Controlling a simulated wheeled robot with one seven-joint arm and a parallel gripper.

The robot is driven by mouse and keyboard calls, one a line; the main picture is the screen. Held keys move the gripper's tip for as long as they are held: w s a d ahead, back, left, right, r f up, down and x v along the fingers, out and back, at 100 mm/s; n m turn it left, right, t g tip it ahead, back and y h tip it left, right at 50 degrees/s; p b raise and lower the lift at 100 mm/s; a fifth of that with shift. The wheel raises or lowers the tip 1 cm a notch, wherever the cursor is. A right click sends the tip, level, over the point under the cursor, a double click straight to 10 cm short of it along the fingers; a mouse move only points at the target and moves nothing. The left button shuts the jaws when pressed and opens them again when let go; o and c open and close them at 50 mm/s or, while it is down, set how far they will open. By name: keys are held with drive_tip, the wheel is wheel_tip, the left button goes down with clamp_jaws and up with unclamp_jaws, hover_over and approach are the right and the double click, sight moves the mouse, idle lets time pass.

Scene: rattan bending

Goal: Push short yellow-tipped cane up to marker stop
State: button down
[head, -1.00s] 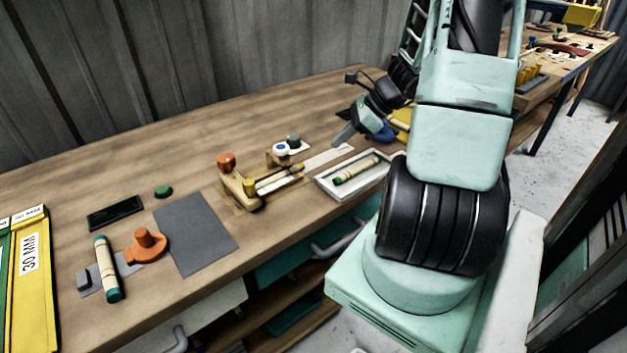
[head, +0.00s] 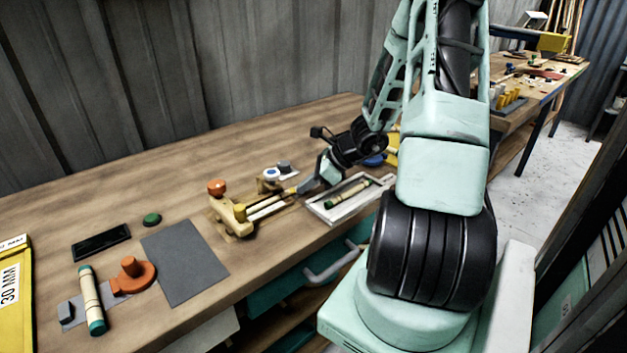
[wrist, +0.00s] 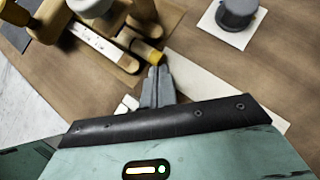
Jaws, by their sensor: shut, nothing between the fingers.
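The short yellow-tipped cane (wrist: 147,52) lies in the wooden jig (wrist: 172,18), its yellow end facing my gripper. In the head view the jig's canes (head: 268,207) lie side by side, behind the yellow block (head: 238,212) at the left end, which may be the marker stop. My gripper (wrist: 158,72) is shut and empty, low over the bench. Its fingertips are at the yellow end, close to it or touching; I cannot tell which. In the head view my gripper (head: 301,188) is at the jig's right end.
A tray (head: 318,212) with a green-ended cane (head: 348,194) stands right of the jig. An orange knob (head: 217,187) stands at the jig's far left.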

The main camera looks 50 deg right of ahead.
idle(0.3)
drive_tip(key=shift+w+a+b, duration=0.35)
drive_tip(key=shift+w+a, duration=0.1)
drive_tip(key=shift+w, duration=0.25)
drive_tip(key=shift+a+r, duration=0.1)
drive_tip(key=shift+r, duration=0.05)
